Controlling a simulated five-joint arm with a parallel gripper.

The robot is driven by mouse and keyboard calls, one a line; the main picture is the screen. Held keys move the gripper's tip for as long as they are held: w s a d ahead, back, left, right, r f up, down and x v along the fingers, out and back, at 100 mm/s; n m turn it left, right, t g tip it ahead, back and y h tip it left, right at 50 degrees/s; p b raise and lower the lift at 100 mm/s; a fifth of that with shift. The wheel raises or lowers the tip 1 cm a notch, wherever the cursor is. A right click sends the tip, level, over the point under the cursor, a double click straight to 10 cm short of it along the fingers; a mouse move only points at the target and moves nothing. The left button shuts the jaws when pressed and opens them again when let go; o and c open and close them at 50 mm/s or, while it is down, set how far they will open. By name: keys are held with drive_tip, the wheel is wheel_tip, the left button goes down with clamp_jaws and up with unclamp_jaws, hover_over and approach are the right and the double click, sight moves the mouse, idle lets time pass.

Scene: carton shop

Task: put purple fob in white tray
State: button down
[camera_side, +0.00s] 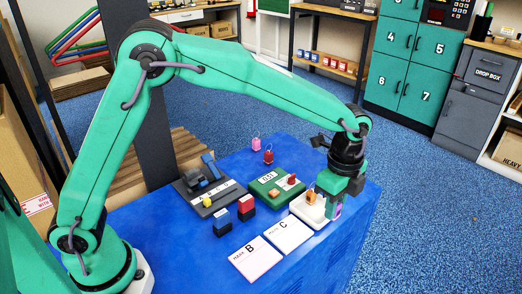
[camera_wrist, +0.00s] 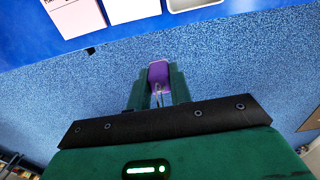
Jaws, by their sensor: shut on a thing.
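The purple fob (camera_wrist: 158,74) is between the two fingers of my gripper (camera_wrist: 158,96) in the wrist view, with a small metal ring below it. In the side view my gripper (camera_side: 338,202) hangs just right of the white tray, and a bit of purple fob (camera_side: 337,211) shows at its fingers. The white tray (camera_side: 303,215) stands on the blue table near its right edge and holds an orange fob (camera_side: 311,197). My gripper hides part of the tray's right side. A tray corner (camera_wrist: 192,4) shows at the top of the wrist view.
Pink (camera_side: 256,144) and red (camera_side: 268,157) fobs stand behind.

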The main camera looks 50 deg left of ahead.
drive_tip(key=shift+d, duration=0.25)
approach(314, 209)
drive_tip(key=d, duration=0.1)
drive_tip(key=d+f, duration=0.1)
drive_tip(key=d, duration=0.1)
drive_tip(key=shift+w+f, duration=0.3)
drive_tip(key=shift+w, duration=0.1)
drive_tip(key=shift+f, duration=2.05)
drive_tip(key=shift+f, duration=0.15)
drive_tip(key=c, duration=1.5)
unclamp_jaws()
drive_tip(key=shift+c, duration=0.2)
